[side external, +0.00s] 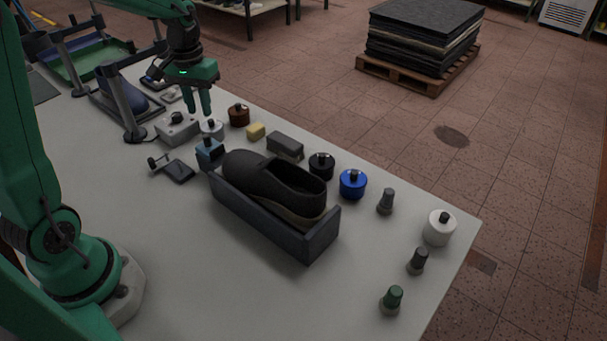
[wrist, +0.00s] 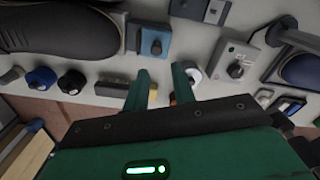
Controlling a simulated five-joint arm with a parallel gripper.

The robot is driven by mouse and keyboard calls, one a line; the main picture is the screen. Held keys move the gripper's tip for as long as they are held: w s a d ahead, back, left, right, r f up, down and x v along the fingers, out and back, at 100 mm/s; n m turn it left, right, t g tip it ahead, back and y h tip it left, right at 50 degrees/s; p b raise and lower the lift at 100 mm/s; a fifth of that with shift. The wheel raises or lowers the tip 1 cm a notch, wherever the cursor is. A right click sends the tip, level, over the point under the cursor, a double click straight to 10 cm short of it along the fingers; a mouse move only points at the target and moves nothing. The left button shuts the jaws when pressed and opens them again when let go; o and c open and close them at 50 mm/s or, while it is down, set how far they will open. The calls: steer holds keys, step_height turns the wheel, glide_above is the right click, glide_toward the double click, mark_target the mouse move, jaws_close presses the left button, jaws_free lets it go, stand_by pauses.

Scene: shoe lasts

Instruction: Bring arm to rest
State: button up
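My green gripper (side external: 199,103) hangs above the far side of the white table, over the small pots and the grey box with a knob. In the wrist view its two fingers (wrist: 162,88) are spread apart with nothing between them. In the side view the fingers point down and look clear of the things below. A dark shoe (side external: 275,184) sits in a dark grey open holder (side external: 262,222) in the middle of the table; it also shows in the wrist view (wrist: 62,32) at the upper left.
Near the gripper are a grey knob box (side external: 178,129), a brown pot (side external: 238,115), a yellow block (side external: 256,131) and a blue clamp block (side external: 210,152). A blue pot (side external: 353,184) and white pot (side external: 439,228) stand along the right edge. The table's front left is clear.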

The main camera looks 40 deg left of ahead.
steer(key=s+d+r+m+t, duration=0.2)
steer(key=s+d+r, duration=0.2)
steer(key=s, duration=0.3)
steer(key=s+d+r+m+t, duration=0.2)
steer(key=s+d+r+t, duration=0.1)
steer(key=s+d, duration=0.4)
steer(key=shift+s+d+r+m+t, duration=0.2)
steer(key=shift+s+r+m+t, duration=0.1)
steer(key=shift+s+r, duration=0.4)
stand_by(1.2)
